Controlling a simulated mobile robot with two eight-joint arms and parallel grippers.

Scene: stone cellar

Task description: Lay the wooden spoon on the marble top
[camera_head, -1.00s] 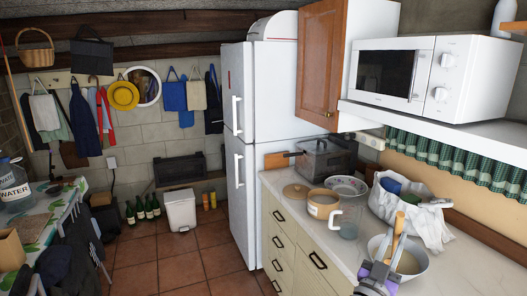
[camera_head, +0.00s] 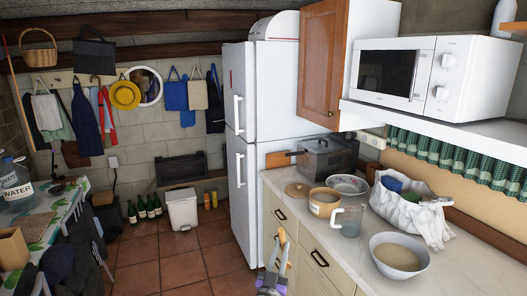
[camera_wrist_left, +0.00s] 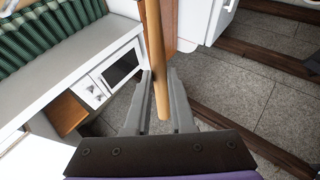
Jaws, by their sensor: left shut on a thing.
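My left gripper (camera_head: 276,262) is low at the bottom middle of the head view, in front of the drawer fronts. It is shut on the wooden spoon (camera_wrist_left: 154,55). In the left wrist view the spoon's tan handle stands between the grey fingers (camera_wrist_left: 158,103) and runs out of the picture at the top, so its far end is hidden. In the head view only a short tan piece of the spoon (camera_head: 284,262) shows by the fingers. The marble top (camera_head: 462,266) is the pale counter surface to the right of the gripper. My right gripper is not in view.
On the counter stand a bowl (camera_head: 397,263), a clear jug (camera_head: 349,221), a tan pot (camera_head: 324,208), a patterned bowl (camera_head: 347,186) and a white cloth bag (camera_head: 412,213). The right front of the top is bare. A fridge (camera_head: 270,130) stands behind.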

